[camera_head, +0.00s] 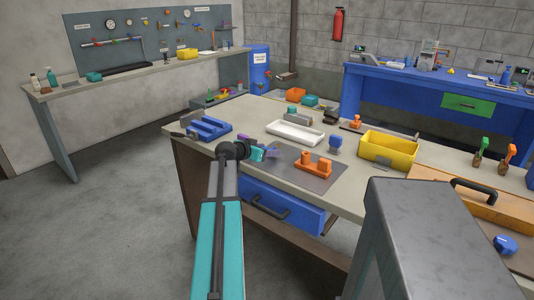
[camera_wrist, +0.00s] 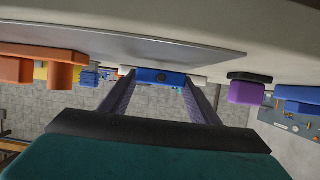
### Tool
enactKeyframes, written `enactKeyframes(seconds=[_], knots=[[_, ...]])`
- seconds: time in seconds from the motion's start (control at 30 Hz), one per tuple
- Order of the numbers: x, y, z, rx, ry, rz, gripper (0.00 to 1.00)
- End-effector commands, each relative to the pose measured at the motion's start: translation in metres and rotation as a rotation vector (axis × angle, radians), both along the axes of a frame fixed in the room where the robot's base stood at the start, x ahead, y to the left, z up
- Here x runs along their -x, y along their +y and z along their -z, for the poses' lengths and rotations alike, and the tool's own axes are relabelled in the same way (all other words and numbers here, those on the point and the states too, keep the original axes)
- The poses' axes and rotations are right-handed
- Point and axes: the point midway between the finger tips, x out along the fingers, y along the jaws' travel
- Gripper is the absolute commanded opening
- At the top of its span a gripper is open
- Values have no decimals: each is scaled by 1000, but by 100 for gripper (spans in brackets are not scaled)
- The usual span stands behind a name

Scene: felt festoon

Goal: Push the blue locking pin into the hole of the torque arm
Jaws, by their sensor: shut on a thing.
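My gripper (camera_head: 264,153) is low over the left part of a grey mat (camera_head: 293,176) on the workbench. In the wrist view my gripper (camera_wrist: 160,77) is shut on a blue piece, which I take for the blue locking pin (camera_wrist: 160,75). In the head view the pin is small and hard to make out. The orange torque arm (camera_head: 313,167), with raised round bosses, is on the mat to the right of my gripper, apart from it. It also shows in the wrist view (camera_wrist: 62,72), at the upside-down picture's left. Its hole cannot be made out.
A white tray (camera_head: 295,141) lies behind the mat. A blue knob-like piece (camera_head: 336,144) and a yellow bin (camera_head: 388,150) stand right of it. A blue holder (camera_head: 208,129) is at the bench's left. A purple piece (camera_wrist: 248,92) shows right in the wrist view.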

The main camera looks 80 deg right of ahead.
Motion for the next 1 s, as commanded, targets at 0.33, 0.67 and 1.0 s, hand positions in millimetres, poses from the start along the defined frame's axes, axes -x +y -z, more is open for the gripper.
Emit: enactKeyframes(seconds=[0.33, 0.67, 1.0], knots=[[2, 9, -24, 0, 1, 0, 32], [9, 45, -26, 1, 0, -1, 32], [18, 90, -31, 1, 2, 0, 32]])
